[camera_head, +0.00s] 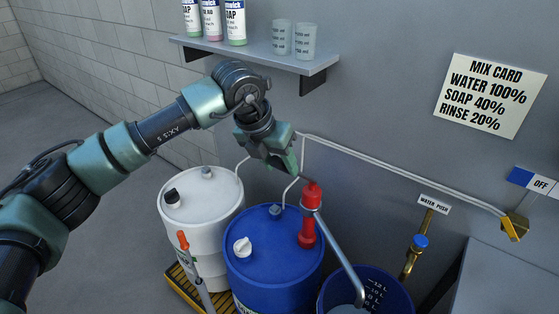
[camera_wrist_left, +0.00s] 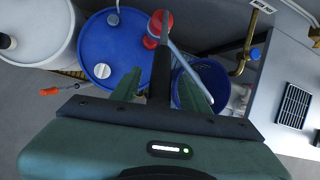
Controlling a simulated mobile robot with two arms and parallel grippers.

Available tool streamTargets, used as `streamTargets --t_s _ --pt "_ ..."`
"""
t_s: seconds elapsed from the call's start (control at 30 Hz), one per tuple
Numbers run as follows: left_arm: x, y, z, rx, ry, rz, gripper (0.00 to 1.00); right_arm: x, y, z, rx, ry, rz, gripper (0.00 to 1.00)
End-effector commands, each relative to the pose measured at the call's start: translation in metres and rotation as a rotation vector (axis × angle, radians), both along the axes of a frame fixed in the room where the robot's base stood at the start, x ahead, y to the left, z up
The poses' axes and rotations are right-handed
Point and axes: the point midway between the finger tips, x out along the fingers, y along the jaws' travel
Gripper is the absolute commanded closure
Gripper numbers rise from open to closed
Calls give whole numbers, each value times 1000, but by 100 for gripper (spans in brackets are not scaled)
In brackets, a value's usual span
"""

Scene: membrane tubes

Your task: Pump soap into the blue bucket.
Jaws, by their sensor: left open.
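A blue drum (camera_head: 262,256) stands on a yellow-edged pallet with a red pump (camera_head: 311,196) on top. A grey spout pipe runs from the pump down to the blue bucket (camera_head: 391,290), right of the drum. The bucket has white level marks and some liquid shows low inside. My left gripper (camera_head: 288,165) is above the drum, just up and left of the red pump head, apart from it. My right gripper is out of view.
A white drum (camera_head: 196,214) with an orange-handled tool (camera_head: 183,241) in front stands left. A brass water tap (camera_head: 416,250) is right of the bucket, beside a grey counter (camera_head: 500,275). A shelf (camera_head: 262,58) with bottles and cups is above. The mix card (camera_head: 489,97) reads soap 40%.

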Motion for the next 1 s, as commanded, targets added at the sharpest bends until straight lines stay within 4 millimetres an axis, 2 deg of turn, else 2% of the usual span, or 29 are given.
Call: streamTargets --t_s 0.1,0.27,1.0 --pt "0 0 0 0 0 0 55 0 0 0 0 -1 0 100" --pt "0 0 0 -1 0 0 99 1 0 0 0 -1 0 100" --pt "0 0 1 -2 -1 1 100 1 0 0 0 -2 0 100"
